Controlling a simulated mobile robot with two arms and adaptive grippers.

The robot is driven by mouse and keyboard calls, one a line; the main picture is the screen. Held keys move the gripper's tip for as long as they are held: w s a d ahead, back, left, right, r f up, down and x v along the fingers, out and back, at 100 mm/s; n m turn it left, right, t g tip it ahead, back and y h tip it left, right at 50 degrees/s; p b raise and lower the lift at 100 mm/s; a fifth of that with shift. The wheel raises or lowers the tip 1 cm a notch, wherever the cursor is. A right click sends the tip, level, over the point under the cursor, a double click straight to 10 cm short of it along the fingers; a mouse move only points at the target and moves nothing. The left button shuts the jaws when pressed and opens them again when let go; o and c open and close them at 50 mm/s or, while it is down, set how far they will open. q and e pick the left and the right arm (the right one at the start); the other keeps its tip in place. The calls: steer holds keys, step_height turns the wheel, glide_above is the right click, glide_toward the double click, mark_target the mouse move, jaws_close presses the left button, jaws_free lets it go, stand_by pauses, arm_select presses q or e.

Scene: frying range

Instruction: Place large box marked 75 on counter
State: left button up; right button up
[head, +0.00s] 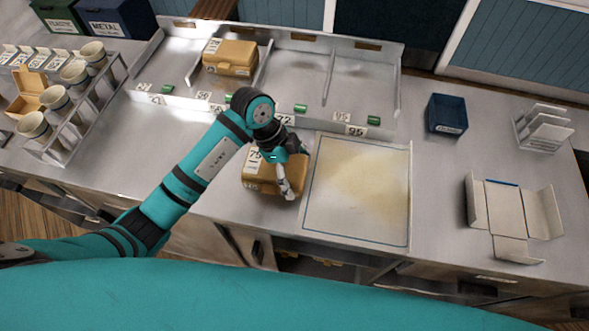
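A tan-brown box (257,185) with a white label that appears to read 75 is at the front part of the steel counter (225,185), left of a framed pale board. I cannot tell whether it rests on the counter or is held just above it. My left gripper (287,188) is at the box's right part, with its pale finger in front of the box. The wrist hides some of the box, and I cannot tell if the fingers grip it. My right gripper is out of view.
The framed board (400,232) lies right of the box. Behind are low divided bays (345,118) with number tags, one holding a similar box (230,57). A rack of cups (100,95) stands left. A blue bin (446,115) and unfolded carton (507,209) are right.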

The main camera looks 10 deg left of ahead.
arm_select(q)
steer(key=shift+r, duration=0.1)
steer(key=b+v, duration=0.3)
steer(key=v, duration=0.7)
steer(key=shift+w+a+r, duration=0.1)
steer(key=shift+r, duration=0.3)
steer(key=shift+a+r, duration=0.2)
steer(key=shift+r, duration=0.4)
